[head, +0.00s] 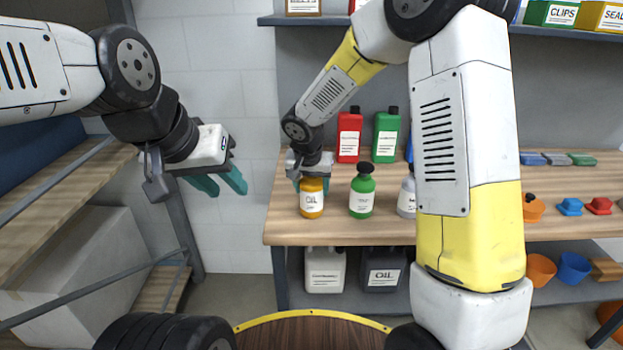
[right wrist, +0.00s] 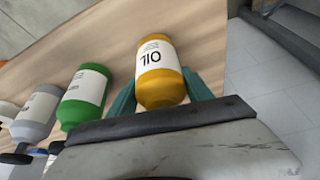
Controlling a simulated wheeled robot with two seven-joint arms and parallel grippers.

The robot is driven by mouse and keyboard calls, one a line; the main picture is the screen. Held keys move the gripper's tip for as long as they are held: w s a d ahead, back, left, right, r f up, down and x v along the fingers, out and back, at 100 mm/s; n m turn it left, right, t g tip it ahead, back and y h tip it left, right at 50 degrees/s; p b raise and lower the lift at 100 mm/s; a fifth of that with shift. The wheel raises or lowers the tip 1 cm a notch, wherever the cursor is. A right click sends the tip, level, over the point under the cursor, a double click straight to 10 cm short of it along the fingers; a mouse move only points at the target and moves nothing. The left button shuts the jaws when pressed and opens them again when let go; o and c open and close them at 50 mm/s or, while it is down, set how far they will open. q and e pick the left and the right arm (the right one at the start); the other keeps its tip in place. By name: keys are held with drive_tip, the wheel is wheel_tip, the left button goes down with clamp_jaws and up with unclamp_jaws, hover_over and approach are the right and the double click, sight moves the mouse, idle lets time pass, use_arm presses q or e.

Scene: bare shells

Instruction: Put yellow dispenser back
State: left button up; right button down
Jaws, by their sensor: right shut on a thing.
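The yellow dispenser (head: 312,202), with a white label reading OIL, stands upright at the left front of the wooden workbench (head: 390,230). My right gripper (head: 311,184) is around its top from above, shut on it. In the right wrist view the yellow dispenser (right wrist: 160,75) sits between the teal fingers (right wrist: 162,95), and its top end is hidden by the gripper. My left gripper (head: 216,182) is in the air left of the bench, with its teal fingers apart and nothing between them.
A green dispenser (head: 362,192) and a grey one (head: 407,196) stand to the right of the yellow one. Red (head: 349,136) and green (head: 385,136) bottles stand behind. My right arm hides part of the bench. Wooden shelving (head: 75,190) stands at left.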

drive_tip(key=shift+c, duration=2.2)
unclamp_jaws()
drive_tip(key=shift+f, duration=0.1)
drive_tip(key=shift+r, duration=0.35)
drive_tip(key=d+v, duration=0.1)
drive_tip(key=v, duration=1)
drive_tip(key=s+d+r, duration=0.7)
drive_tip(key=s+d, duration=0.2)
drive_tip(key=s+d+n+y, duration=0.1)
drive_tip(key=s+d, duration=0.1)
drive_tip(key=s, duration=0.4)
drive_tip(key=s+d+n+t+y, duration=0.1)
drive_tip(key=s+d+y, duration=0.1)
drive_tip(key=s, duration=0.5)
drive_tip(key=shift+s+d+r+t, duration=0.15)
drive_tip(key=shift+d+r+t, duration=0.15)
drive_tip(key=shift+d, duration=0.15)
